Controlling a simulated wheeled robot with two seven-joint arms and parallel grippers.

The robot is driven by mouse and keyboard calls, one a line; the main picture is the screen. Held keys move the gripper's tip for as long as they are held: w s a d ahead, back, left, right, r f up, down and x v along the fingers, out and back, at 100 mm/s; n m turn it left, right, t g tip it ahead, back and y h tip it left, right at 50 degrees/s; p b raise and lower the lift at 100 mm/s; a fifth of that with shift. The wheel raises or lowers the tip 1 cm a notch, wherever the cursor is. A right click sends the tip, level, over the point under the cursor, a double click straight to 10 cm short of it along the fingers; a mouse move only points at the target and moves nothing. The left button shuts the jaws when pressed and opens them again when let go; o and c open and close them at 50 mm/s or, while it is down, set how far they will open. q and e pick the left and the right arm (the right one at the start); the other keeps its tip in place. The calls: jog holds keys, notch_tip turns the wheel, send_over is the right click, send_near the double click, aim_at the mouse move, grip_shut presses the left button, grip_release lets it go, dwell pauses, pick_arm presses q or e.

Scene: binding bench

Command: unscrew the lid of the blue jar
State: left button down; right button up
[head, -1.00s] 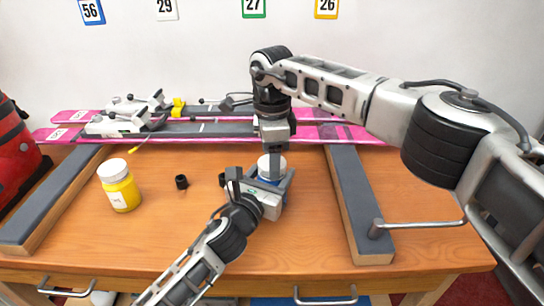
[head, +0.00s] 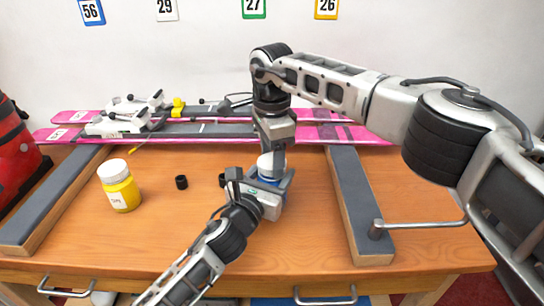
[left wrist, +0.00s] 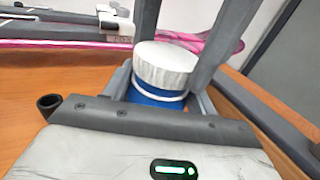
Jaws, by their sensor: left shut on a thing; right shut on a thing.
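The blue jar (left wrist: 152,98) stands upright with its white lid (left wrist: 167,65) on it. In the head view the lid (head: 264,165) shows beside a finger, and only a little of the jar's blue body (head: 268,181) shows. My left gripper (head: 270,188) comes in low from the front and is shut around the jar's body. My right gripper (head: 272,160) points straight down from above, with its fingers shut on either side of the lid. The left wrist view shows both right fingers at the lid; their far contact is hidden.
A yellow jar with a white lid (head: 119,186) stands at the left. Grey-topped rails (head: 357,205) flank the work area, and pink skis (head: 330,132) lie across the back. Bare bench lies right of the right rail.

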pick_arm(q)
jog(key=shift+f, duration=0.1)
pick_arm(e)
jog(key=shift+r, duration=0.85)
jog(key=shift+r, duration=0.1)
jog(key=shift+r, duration=1.9)
pick_arm(q)
jog(key=shift+c, duration=2)
grip_release()
